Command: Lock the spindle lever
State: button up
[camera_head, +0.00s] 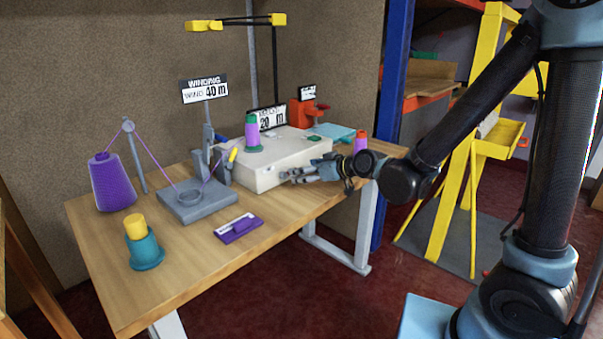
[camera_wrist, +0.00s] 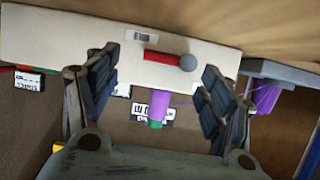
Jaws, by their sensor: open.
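The lever I take for the spindle lever is a red bar (camera_wrist: 165,57) with a grey ball knob (camera_wrist: 188,63) on its right end, in the wrist view. It lies roughly level in the picture against the front face of the white winding machine (camera_wrist: 60,40), which also shows in the head view (camera_head: 265,178). My gripper (camera_wrist: 158,72) is open and empty, with the lever between its fingers in the picture; I cannot tell how far in front it is. In the head view my gripper (camera_head: 292,177) is at the machine's front, and the lever cannot be made out.
A purple and green spool (camera_head: 252,132) stands on the machine. The table's front is mostly clear.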

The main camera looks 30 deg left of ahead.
jog(key=shift+v, duration=3.55)
jog(key=shift+w, duration=0.15)
